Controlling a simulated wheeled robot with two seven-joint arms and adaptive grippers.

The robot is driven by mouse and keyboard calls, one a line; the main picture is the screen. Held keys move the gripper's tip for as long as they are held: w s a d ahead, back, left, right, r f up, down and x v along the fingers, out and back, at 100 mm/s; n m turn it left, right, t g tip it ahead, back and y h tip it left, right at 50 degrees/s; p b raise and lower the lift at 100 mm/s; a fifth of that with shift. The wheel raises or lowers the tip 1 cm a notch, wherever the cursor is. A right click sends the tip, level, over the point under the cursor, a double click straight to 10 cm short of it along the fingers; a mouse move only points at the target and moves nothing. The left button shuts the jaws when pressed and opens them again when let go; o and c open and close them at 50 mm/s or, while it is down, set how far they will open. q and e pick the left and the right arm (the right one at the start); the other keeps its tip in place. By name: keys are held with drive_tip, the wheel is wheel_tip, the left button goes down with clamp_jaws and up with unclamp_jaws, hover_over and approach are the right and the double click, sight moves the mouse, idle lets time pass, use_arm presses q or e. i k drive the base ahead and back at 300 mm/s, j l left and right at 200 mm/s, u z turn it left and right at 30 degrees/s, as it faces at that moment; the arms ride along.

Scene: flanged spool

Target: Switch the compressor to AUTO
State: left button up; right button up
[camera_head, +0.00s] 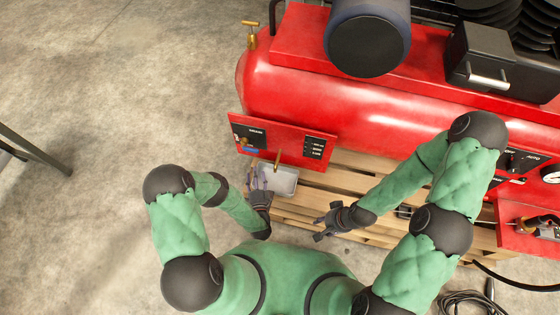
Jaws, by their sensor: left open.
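The red compressor tank (340,95) lies across the upper right on a wooden pallet. A control panel (530,161) on its right side carries small white lettering, apparently including AUTO, and a dark switch (507,161). My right arm partly hides this panel, and the switch's setting is too small to read. Another red panel (283,140) with black labels stands at the tank's left end. My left gripper (255,187) is open and empty below that panel, close to a clear tray. My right gripper (319,228) is open and empty over the pallet's front edge, well left of the switch.
The clear tray (289,190) sits on the pallet (370,165) under the left panel. A brass valve (252,35) stands on the tank's left end. A gauge (551,174) and a red shelf (510,235) with tools are at right. A coiled black cable (462,303) lies on the floor.

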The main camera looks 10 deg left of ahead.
sight(512, 167)
drive_tip(key=z, duration=1.45)
